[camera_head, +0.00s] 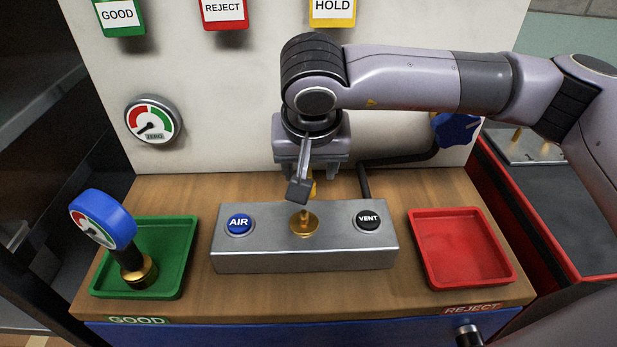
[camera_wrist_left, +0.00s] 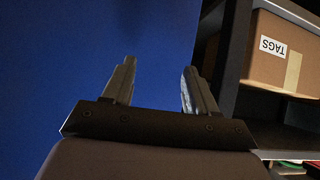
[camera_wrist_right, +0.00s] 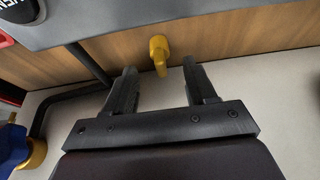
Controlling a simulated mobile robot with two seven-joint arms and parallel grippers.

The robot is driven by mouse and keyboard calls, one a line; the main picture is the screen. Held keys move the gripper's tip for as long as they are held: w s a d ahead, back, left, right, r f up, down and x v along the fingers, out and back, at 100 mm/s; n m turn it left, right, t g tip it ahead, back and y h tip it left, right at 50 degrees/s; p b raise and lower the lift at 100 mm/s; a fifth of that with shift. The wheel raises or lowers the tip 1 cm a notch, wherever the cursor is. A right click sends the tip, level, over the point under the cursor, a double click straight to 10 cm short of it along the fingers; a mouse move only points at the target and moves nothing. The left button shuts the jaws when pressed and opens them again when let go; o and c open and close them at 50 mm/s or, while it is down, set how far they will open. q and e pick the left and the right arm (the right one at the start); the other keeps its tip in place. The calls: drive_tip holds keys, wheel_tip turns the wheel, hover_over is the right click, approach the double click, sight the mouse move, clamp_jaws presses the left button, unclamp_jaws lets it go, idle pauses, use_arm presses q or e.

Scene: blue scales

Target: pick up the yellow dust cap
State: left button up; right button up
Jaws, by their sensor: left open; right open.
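The yellow dust cap (camera_wrist_right: 160,52) shows in the right wrist view on the wooden bench top near the pale back panel. It lies beyond and between my right gripper's fingertips. In the head view only a sliver of yellow (camera_head: 312,186) shows behind my right gripper (camera_head: 302,188), so the cap is mostly hidden. My right gripper points down behind the grey block and is open and empty; it also shows in the right wrist view (camera_wrist_right: 160,68). My left gripper (camera_wrist_left: 153,66) is open and empty before a blue surface, out of the head view.
The grey block (camera_head: 303,258) has AIR and VENT buttons and a brass port (camera_head: 304,222). A blue gauge (camera_head: 103,220) stands in the green tray (camera_head: 180,255). The red tray (camera_head: 462,250) is empty. A black hose (camera_head: 363,180) and blue knob (camera_head: 456,130) lie right of my gripper.

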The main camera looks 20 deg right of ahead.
sight(309, 174)
use_arm(q)
drive_tip(key=shift+a, duration=0.1)
use_arm(e)
drive_tip(key=shift+x, duration=1.9)
drive_tip(key=shift+s+a, duration=0.1)
